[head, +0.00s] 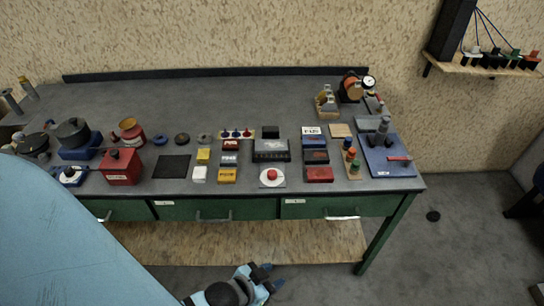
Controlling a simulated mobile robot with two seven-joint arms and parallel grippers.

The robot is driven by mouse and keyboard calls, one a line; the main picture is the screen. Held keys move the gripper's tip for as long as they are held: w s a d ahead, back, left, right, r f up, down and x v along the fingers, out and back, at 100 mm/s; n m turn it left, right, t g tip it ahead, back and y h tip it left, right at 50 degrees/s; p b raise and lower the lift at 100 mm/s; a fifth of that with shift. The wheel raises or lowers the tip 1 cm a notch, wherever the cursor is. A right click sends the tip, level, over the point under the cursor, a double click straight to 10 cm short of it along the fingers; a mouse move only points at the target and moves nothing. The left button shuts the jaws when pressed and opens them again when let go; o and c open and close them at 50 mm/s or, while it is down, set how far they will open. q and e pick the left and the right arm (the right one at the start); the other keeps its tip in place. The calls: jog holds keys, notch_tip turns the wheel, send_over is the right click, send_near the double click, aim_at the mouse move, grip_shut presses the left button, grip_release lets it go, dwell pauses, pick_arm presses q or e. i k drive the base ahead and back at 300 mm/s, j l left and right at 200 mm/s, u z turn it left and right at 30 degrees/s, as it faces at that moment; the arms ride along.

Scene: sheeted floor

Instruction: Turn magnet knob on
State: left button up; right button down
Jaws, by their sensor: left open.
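A workbench (300,188) with a dark top carries many small devices. I cannot tell for sure which part is the magnet knob. A round red knob (272,174) sits on a white disc near the front edge, right of the middle. A blue plate (392,171) at the right end bears a grey upright device (382,131) and a red handle (399,158). My left gripper (272,275) is open and empty, low in front of the bench and apart from everything on it. My right gripper is not in view.
Green drawers (216,209) run under the bench top, above a wooden lower shelf (240,243). A wall shelf (487,69) with small items hangs at the upper right. The grey floor (440,260) right of the bench is mostly clear.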

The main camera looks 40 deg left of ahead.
aim_at(272, 175)
jog(key=u, duration=1.1)
